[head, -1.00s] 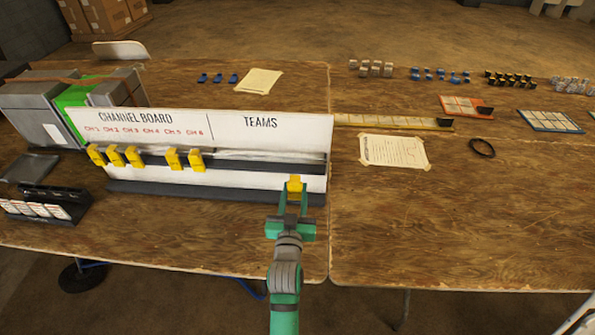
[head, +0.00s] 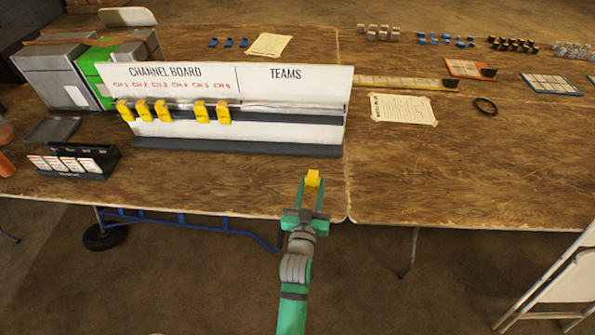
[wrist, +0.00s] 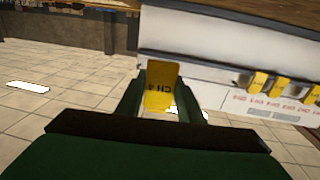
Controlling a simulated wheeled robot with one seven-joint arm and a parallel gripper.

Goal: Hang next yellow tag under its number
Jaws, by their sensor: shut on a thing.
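The channel board (head: 300,122) stands on the table, with red labels CH 1 to CH 6 on its left half and TEAMS on its right. Several yellow tags hang on its dark rail: under CH 1 (head: 125,110), CH 2, CH 3 (head: 162,111), CH 5 (head: 201,112) and CH 6. The rail under CH 4 is bare. My gripper (head: 308,187) is shut on a yellow tag (head: 313,178), which reads CH 4 in the wrist view (wrist: 161,86). It is in front of the board's right half, apart from it, near the table's front edge.
A black holder with white cards (head: 75,160) and a grey tray (head: 52,130) are left of the board. Grey and green boxes (head: 68,80) stand behind its left end. A paper sheet (head: 403,109) and a black ring (head: 485,107) lie right. The table front is clear.

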